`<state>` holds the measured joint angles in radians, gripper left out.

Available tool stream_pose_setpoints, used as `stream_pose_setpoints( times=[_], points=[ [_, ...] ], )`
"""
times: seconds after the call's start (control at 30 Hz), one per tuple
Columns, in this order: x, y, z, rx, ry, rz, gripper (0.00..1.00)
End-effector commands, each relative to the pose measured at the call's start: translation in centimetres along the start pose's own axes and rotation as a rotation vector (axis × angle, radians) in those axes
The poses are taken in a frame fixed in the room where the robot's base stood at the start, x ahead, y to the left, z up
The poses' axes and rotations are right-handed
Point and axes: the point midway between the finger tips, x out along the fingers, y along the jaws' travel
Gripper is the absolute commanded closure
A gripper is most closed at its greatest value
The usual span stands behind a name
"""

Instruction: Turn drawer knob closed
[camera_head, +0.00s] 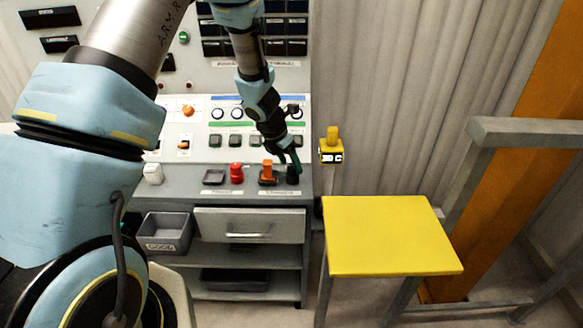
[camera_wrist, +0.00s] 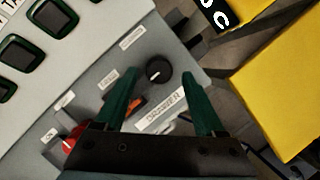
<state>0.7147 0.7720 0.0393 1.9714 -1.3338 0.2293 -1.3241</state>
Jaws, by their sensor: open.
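The drawer knob (camera_wrist: 158,71) is a round black knob with a white pointer mark, beside a label that appears to read "DRAWER" in the wrist view. In the head view the black knob (camera_head: 293,174) stands at the right end of the console ledge, partly covered by my gripper. My gripper (camera_wrist: 158,92) is open, with its two green fingers apart and nothing visible between them. The knob shows just beyond the fingertips in the wrist view. In the head view my gripper (camera_head: 289,160) is close to the knob; contact cannot be told. The drawer (camera_head: 249,226) below looks shut.
An orange switch (camera_head: 268,172) and a red knob (camera_head: 236,173) stand left of the black knob. A yellow-topped table (camera_head: 388,235) and a yellow device (camera_head: 331,149) are to the right. A grey bin (camera_head: 165,233) sits left of the drawer.

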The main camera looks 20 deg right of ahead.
Motion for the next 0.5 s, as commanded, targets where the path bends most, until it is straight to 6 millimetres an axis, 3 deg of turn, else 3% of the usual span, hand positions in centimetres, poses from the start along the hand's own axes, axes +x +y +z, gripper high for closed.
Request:
stream_pose_setpoints(
  times=[0.2, 0.5],
  points=[
    [1.9, 0.1, 0.0, 0.001, 0.000, 0.001, 0.29],
    [2.1, 0.0, 0.0, 0.001, 0.000, 0.001, 0.29]
  ],
)
